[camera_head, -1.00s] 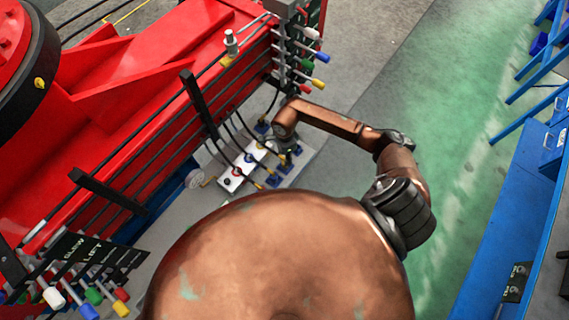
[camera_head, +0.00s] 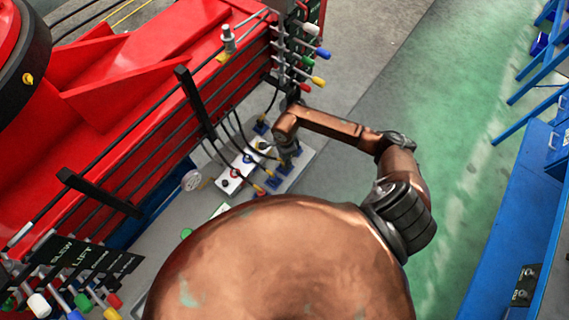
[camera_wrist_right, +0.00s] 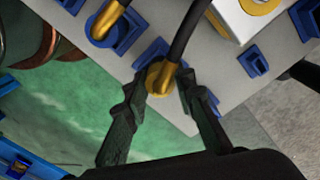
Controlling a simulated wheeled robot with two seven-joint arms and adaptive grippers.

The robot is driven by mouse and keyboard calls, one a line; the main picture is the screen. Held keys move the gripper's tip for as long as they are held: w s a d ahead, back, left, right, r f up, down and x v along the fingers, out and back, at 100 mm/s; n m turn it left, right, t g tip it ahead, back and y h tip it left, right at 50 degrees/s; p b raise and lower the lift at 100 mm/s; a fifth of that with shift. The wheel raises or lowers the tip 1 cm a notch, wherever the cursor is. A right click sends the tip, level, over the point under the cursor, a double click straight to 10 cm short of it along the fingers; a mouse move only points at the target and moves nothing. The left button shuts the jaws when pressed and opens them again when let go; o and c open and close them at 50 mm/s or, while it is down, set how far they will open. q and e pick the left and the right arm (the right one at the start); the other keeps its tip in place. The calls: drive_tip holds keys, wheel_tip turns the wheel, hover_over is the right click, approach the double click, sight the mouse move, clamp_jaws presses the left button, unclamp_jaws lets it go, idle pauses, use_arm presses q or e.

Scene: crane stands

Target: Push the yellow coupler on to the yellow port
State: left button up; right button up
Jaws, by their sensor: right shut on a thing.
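My right gripper (camera_wrist_right: 163,82) is shut on the yellow coupler (camera_wrist_right: 160,77), a golden fitting on the end of a black hose, in the right wrist view. The fingers stand on either side of it, over the grey plate. The white port block (camera_wrist_right: 226,14) is at the top of that view, with the yellow port (camera_wrist_right: 260,4) cut off by the edge. The coupler is apart from this port. In the head view, my right gripper (camera_head: 288,158) is beside the port block (camera_head: 240,169), and its fingertips are hard to make out. My left gripper is not in view.
Another golden coupler sits in a blue holder (camera_wrist_right: 102,25) beside mine. More blue holders (camera_head: 274,184) line the grey plate. Several black hoses arch over the block from the red crane (camera_head: 130,75). Levers (camera_head: 315,80) stick out above. Green floor (camera_head: 400,110) lies open to the right.

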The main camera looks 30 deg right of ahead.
clamp_jaws()
drive_tip(key=shift+r, duration=0.1)
drive_tip(key=shift+r+p, duration=1.45)
drive_tip(key=shift+r, duration=0.95)
